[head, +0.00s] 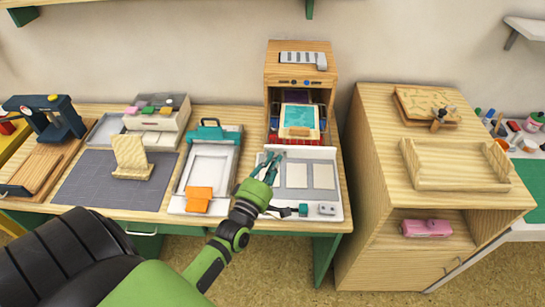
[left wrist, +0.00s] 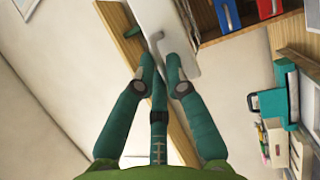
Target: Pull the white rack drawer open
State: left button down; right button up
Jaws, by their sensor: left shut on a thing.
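The exact contact is partly hidden by the fingers. My right gripper is not in view.
A pale tray with flat pads (head: 297,176) lies in front of the rack, with a small grey block (head: 327,208) at its front. A white tray with a teal clip (head: 209,130) is to the left. A wooden cabinet (head: 360,190) stands close on the right.

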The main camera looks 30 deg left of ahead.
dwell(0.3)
pick_arm(q)
jog(key=c, duration=1.4)
grip_release()
jog(key=shift+c, duration=0.2)
jog(key=shift+o, duration=0.9)
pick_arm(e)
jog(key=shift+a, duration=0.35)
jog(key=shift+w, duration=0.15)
pick_arm(q)
jog(key=shift+s, duration=0.2)
jog(key=v, duration=1.1)
jog(key=shift+s, duration=0.35)
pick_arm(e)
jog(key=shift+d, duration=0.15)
pick_arm(q)
jog(key=shift+d, duration=0.15)
